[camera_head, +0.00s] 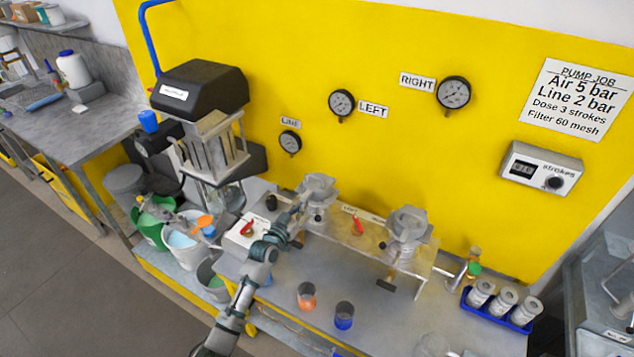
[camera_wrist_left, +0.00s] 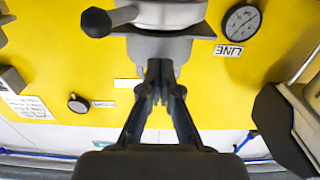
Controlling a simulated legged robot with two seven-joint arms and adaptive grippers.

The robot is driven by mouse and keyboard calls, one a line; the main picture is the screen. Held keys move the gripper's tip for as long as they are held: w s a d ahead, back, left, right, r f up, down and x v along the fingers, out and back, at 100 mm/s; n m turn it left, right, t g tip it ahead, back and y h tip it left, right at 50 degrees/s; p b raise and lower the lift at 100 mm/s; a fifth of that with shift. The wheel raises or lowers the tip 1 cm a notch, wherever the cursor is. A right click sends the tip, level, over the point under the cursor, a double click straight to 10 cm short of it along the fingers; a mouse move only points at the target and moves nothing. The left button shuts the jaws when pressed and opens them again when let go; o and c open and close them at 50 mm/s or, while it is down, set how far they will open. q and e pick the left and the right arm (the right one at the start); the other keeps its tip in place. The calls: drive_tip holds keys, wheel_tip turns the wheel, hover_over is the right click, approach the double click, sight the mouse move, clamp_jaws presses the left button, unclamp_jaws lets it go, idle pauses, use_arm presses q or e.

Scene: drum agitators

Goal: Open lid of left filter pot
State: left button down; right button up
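The left filter pot (camera_head: 318,190) is a grey metal pot on the bench's raised rack, below the gauge labelled LINE. Its top looks covered, but the lid's seam is too small to make out. My left gripper (camera_head: 300,208) is at the pot's near left side, partly overlapping it. In the left wrist view the picture is upside down, and the pot (camera_wrist_left: 160,46) fills the top centre. My right gripper is not in view.
A second filter pot (camera_head: 408,226) stands to the right on the same rack (camera_head: 350,225). A dark-ended handle (camera_wrist_left: 97,22) juts from the left pot. Cups with orange (camera_head: 306,297) and blue (camera_head: 344,316) contents stand in front. A blue tray (camera_head: 510,318) holds canisters at right.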

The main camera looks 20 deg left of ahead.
sight(302, 201)
use_arm(q)
wheel_tip(302, 201, up, 3)
drive_tip(key=shift+w+r+p, duration=0.1)
drive_tip(key=shift+w+p, duration=0.05)
drive_tip(key=shift+p, duration=0.85)
drive_tip(key=r+p, duration=0.1)
drive_tip(key=w+r, duration=0.1)
drive_tip(key=r+p, duration=0.1)
drive_tip(key=shift+w+d+r+p, duration=0.15)
drive_tip(key=shift+w+p, duration=0.1)
drive_tip(key=shift+p, duration=0.05)
